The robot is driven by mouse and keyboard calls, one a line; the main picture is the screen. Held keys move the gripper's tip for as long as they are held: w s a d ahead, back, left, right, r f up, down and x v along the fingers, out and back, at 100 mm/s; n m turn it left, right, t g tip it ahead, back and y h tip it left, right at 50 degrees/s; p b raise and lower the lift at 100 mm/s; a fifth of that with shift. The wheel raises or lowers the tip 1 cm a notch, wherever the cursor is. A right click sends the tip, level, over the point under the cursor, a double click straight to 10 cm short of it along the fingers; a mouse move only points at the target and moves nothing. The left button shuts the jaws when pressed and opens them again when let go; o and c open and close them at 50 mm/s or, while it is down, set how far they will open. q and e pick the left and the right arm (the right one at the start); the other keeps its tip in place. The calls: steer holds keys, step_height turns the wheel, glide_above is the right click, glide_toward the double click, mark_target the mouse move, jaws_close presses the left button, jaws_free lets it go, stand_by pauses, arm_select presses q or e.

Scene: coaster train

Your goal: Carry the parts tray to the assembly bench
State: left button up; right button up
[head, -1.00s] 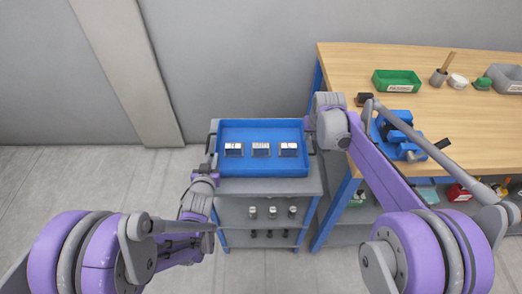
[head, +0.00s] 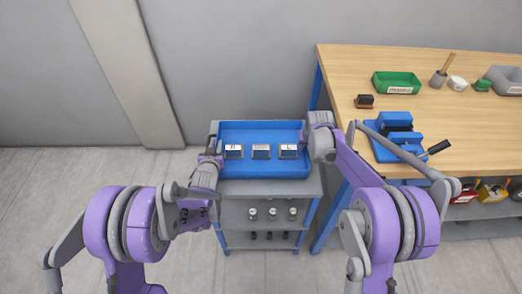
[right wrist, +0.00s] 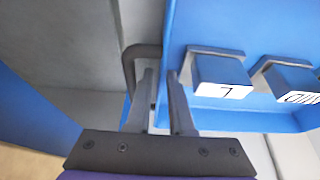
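The blue parts tray (head: 262,171) rests on top of a grey trolley (head: 235,212). It holds three small labelled blocks (head: 261,151) in a row. The assembly bench (head: 440,80) has a wooden top and stands to the right. My left gripper (head: 213,148) is at the tray's left side; its fingers are too small to tell open from shut. My right gripper (right wrist: 160,82) is at the tray's right side. In the right wrist view its fingers are apart beside the dark tray handle (right wrist: 128,62), and the left finger overlaps part of it.
On the bench are a green bin (head: 396,83), a blue fixture (head: 398,135), a dark block (head: 364,101), a grey pot (head: 438,78) and a grey bin (head: 505,78). The trolley's lower shelves hold several small parts. Floor to the left (head: 70,190) is clear.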

arm_select(q)
steer(key=shift+w+f, duration=0.15)
steer(key=shift+w, duration=0.25)
arm_select(e)
steer(key=shift+w+f, duration=0.15)
steer(key=shift+f, duration=0.25)
arm_select(q)
jaws_close()
arm_select(e)
jaws_close()
steer(key=shift+r, duration=0.1)
stand_by(0.5)
